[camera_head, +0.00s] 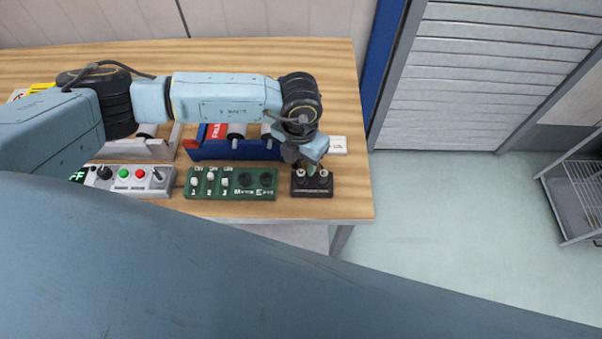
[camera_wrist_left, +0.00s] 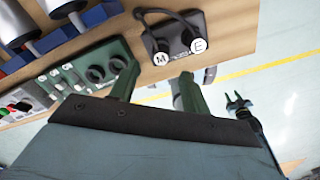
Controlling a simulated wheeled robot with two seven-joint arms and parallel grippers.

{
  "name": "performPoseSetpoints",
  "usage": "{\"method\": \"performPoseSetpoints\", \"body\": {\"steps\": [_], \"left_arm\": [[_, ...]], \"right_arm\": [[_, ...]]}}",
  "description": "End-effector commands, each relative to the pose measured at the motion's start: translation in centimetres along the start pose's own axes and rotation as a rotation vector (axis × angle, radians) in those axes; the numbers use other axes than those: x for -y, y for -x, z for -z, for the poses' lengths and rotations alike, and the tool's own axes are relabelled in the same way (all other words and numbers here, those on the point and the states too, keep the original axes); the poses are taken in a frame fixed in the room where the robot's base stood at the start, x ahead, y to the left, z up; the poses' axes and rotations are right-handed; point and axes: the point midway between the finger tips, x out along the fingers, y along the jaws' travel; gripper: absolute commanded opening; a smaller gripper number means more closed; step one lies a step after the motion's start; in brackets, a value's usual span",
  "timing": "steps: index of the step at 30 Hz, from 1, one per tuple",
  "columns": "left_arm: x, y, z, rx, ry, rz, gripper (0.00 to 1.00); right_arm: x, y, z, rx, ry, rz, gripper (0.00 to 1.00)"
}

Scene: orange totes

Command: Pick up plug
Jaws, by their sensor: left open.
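Two plugs with round white tops marked M (camera_wrist_left: 161,59) and E (camera_wrist_left: 198,46) stand side by side in a small black holder (camera_head: 313,191), with dark cables attached. The holder is near the table's front right corner. It also shows at the top of the left wrist view (camera_wrist_left: 178,28). My left gripper (camera_head: 312,167) is over the holder's back part, close to the plugs. In the left wrist view its two green fingers (camera_wrist_left: 155,90) are spread apart with nothing between them. A dark forked shape (camera_wrist_left: 240,106), perhaps my right gripper, hangs beyond the table edge, too small to judge.
A green panel (camera_head: 230,194) with switches and two round sockets lies left of the holder. Further left is a grey control box (camera_head: 130,187) with buttons. A blue rack (camera_head: 237,151) with cylinders stands behind. The wooden table (camera_head: 346,90) ends just right of the holder.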

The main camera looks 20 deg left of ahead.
Motion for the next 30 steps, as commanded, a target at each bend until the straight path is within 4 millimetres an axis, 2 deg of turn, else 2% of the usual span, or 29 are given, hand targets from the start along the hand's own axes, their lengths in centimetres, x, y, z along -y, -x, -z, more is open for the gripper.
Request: {"method": "performPoseSetpoints", "body": {"steps": [12, 21, 30], "left_arm": [[0.1, -4.8, -0.2, -0.002, 0.000, 0.001, 0.47], [0.1, -5.3, -0.2, 0.000, 0.000, 0.002, 0.47], [0.1, -5.3, -0.2, 0.000, 0.000, 0.001, 0.08]], "right_arm": [[-0.2, 1.1, 0.1, 0.000, 0.000, -0.003, 0.36], [-0.3, 1.1, 0.1, 0.000, 0.000, -0.004, 0.36], [-0.3, 1.1, 0.1, 0.000, 0.000, -0.004, 0.36]]}}
